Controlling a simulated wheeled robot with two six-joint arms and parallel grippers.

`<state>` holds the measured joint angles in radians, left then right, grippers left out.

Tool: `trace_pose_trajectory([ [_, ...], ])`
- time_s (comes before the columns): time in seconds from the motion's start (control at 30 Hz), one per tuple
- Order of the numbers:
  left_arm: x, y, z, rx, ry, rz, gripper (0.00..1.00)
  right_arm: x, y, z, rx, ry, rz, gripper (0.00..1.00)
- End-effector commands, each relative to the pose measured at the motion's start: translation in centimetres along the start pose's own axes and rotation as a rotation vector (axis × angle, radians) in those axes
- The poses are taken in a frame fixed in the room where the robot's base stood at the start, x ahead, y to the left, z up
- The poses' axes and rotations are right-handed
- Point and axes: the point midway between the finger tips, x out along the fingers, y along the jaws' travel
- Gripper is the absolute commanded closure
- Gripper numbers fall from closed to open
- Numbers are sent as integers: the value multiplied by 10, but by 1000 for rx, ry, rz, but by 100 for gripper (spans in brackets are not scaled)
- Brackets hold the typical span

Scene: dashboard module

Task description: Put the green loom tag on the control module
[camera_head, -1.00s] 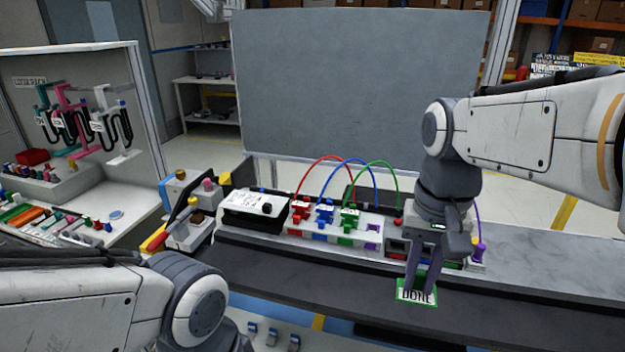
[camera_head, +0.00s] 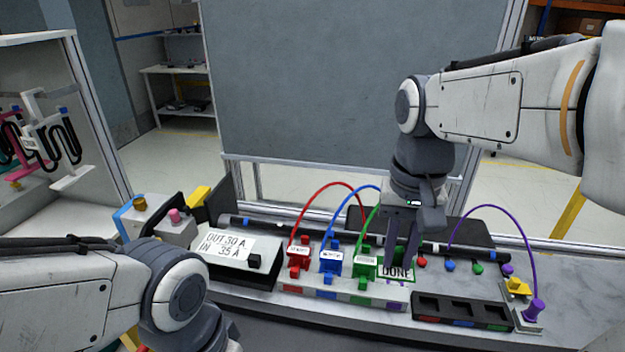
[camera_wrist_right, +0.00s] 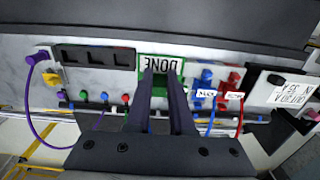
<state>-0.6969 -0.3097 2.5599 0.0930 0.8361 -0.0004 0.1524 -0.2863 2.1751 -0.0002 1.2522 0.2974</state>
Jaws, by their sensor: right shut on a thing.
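The green-bordered tag (camera_head: 397,273) with DONE on it is between the fingers of my right gripper (camera_head: 400,258). The gripper is shut on it and points down. The tag appears at the right end of the white strip with the red, blue and green plugs; I cannot tell if it touches. The right wrist view also shows the tag (camera_wrist_right: 160,63) at the fingertips (camera_wrist_right: 161,78). A black box (camera_head: 240,268) with a white label, OUT 30 A IN 35 A, stands left of the plugs; I cannot tell which unit is the control module. My left gripper is out of view.
Red (camera_head: 298,257), blue (camera_head: 331,262) and green (camera_head: 364,264) plugs with arched cables stand beside the tag. A black tray (camera_head: 462,311) with empty pockets lies to the right, with a purple plug (camera_head: 534,312) beyond it. A grey panel (camera_head: 330,90) stands behind the bench.

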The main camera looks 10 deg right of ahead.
Motion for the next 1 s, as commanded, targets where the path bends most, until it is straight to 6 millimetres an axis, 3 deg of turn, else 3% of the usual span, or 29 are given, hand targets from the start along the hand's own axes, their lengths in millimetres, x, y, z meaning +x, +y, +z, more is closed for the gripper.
trace_pose_trajectory([
  [0.17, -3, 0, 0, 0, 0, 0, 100, 5, 1, -10, 2, -4, 1, 100],
  [0.63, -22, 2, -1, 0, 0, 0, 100, 62, 20, -103, 0, -4, 1, 100],
  [0.83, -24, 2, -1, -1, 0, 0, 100, 74, 23, -114, 1, -3, 0, 100],
  [1.0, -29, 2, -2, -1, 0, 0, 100, 99, 23, -113, 1, -6, 1, 100],
])
